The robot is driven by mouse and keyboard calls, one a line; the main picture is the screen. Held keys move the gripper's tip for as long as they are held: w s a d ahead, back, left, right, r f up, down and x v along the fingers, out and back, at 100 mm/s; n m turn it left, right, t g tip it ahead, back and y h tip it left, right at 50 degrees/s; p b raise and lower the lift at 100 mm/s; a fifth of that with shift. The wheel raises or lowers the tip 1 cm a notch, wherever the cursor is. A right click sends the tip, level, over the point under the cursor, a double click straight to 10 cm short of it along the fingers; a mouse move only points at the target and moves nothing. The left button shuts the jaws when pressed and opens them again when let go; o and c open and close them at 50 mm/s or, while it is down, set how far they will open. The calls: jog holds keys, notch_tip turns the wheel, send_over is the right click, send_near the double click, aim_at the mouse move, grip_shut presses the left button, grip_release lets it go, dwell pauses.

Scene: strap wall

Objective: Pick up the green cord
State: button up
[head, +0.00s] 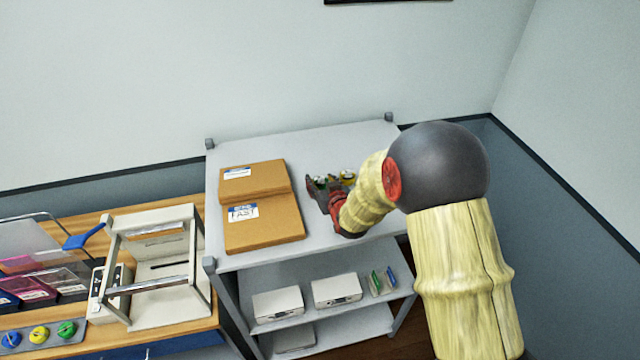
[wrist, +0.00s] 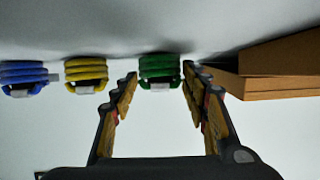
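The green cord (wrist: 160,68) is a coiled bundle with a pale band, on the grey shelf top. In the wrist view it shows between the two fingertips of my gripper (wrist: 160,78), which is open with a gap on both sides of the cord. I cannot tell whether the tips reach past its near side. In the head view my gripper (head: 319,186) is low over the shelf top (head: 330,145), and the green cord (head: 320,179) is mostly hidden behind it. A yellow cord (wrist: 86,74) and a blue cord (wrist: 22,77) lie in line with it.
Brown cardboard boxes (head: 262,222) lie close beside my gripper, at the right in the wrist view (wrist: 275,68). The shelf top behind is clear. A wooden table (head: 90,225) at the left carries a white frame (head: 160,270) and a grey strip (head: 50,338) with coloured knob-like things.

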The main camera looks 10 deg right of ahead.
jog(key=c, duration=0.7)
jog(key=shift+c, duration=0.2)
jog(key=shift+r, duration=0.15)
